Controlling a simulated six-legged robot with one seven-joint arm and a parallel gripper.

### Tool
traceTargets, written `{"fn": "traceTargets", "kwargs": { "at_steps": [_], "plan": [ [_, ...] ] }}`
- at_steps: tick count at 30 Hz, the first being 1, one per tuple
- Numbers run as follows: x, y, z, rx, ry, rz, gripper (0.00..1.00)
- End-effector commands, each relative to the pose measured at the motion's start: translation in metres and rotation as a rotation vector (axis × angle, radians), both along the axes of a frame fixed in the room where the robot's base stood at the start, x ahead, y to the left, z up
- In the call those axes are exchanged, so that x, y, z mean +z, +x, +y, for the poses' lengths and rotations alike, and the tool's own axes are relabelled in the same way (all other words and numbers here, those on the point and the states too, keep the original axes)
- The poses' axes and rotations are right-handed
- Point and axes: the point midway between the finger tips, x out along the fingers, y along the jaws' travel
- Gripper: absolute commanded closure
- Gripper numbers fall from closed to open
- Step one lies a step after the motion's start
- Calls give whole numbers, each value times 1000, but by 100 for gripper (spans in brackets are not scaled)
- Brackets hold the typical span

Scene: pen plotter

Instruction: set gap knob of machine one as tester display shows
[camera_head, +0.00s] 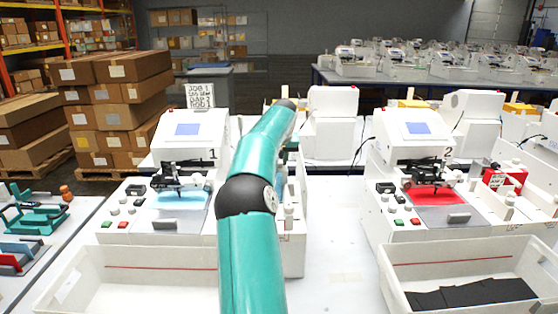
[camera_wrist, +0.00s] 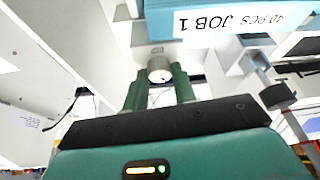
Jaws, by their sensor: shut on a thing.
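Machine one (camera_head: 190,135), white with a blue screen and a "1" on its front, stands left of centre in the head view. My teal arm covers its right side there and hides most of my gripper. In the wrist view, the green fingers of my gripper (camera_wrist: 159,88) are shut on a round pale knob (camera_wrist: 160,66), one finger on each side. No dial mark or setting on the knob can be read. Which knob it is by label cannot be told. A tester display with a readable value is not clear in either view.
Machine two (camera_head: 415,135) stands to the right, with a red plate. An empty white bin (camera_head: 150,283) and a bin with dark sheets (camera_head: 395,285) stand in front. A blue tray labelled "JOB 1" (camera_wrist: 235,22) lies close to my fingers. Free table (camera_head: 335,245) lies between the machines.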

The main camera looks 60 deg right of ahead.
Motion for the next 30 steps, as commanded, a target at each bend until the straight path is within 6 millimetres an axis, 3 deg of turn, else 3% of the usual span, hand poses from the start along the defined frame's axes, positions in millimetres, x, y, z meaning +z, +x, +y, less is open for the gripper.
{"fn": "traceTargets", "kwargs": {
  "at_steps": [15, 30],
  "plan": [
    [1, -3, -3, 406, -2, -1, 96],
    [0, -2, -3, 538, -2, 0, 96]
  ]
}}
